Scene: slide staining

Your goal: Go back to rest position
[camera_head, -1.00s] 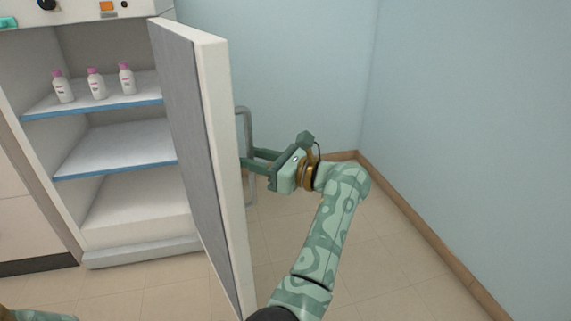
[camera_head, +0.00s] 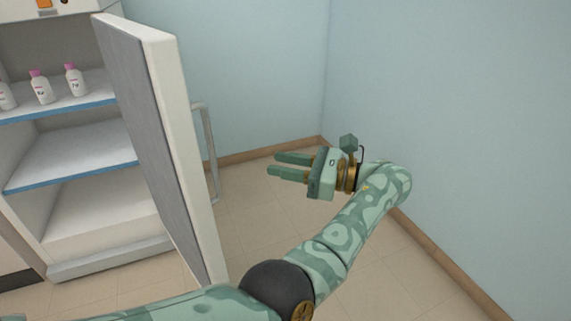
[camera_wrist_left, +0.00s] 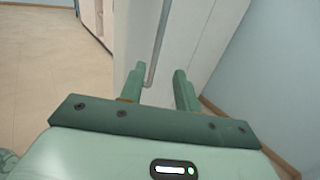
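My left gripper (camera_head: 274,165) is green and open, with nothing between its two fingers. It also shows in the left wrist view (camera_wrist_left: 159,72), fingers apart and pointing towards the door. The white cabinet door (camera_head: 183,150) stands wide open. Its grey bar handle (camera_head: 210,150) is left of my fingertips in the head view, with a clear gap to them. The handle (camera_wrist_left: 160,40) appears beyond the fingers in the wrist view. My right gripper is not in view.
The open cabinet has blue-edged shelves (camera_head: 75,165), with pink-capped bottles (camera_head: 41,88) on the upper one. Blue walls (camera_head: 450,110) meet in a corner behind and right of my arm. Tiled floor (camera_head: 250,220) lies free between door and arm.

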